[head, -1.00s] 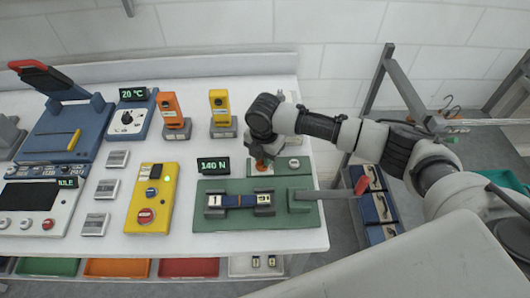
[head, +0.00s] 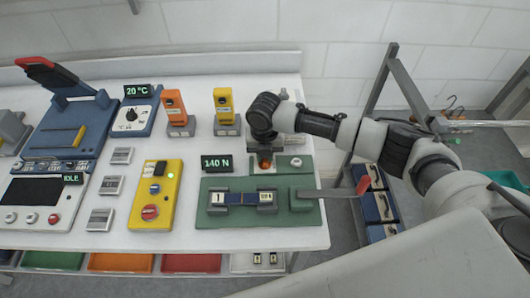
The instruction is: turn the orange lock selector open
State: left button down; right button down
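The orange lock selector (head: 265,165) is a small orange piece, partly hidden, on the back part of the green fixture (head: 307,218). My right arm reaches in from the right, and its wrist is bent down just above the selector. My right gripper (head: 264,150) points down at the selector. Its fingertips are mostly hidden by the wrist, so I cannot tell whether they are open, shut or touching it. My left gripper is not in view.
A 140 N display (head: 216,163) stands left of the selector. A lever with a red tip (head: 363,185) sticks out past the table's right edge. A yellow control box (head: 155,195) and orange (head: 175,110) and yellow (head: 225,108) stands are farther left.

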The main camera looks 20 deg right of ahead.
jog(key=shift+r, duration=0.1)
dwell(0.3)
jog(key=c, duration=1.1)
grip_release()
jog(key=shift+o, duration=0.2)
notch_tip(320, 180, up, 11)
jog(key=b, duration=0.2)
jog(key=shift+f, duration=0.2)
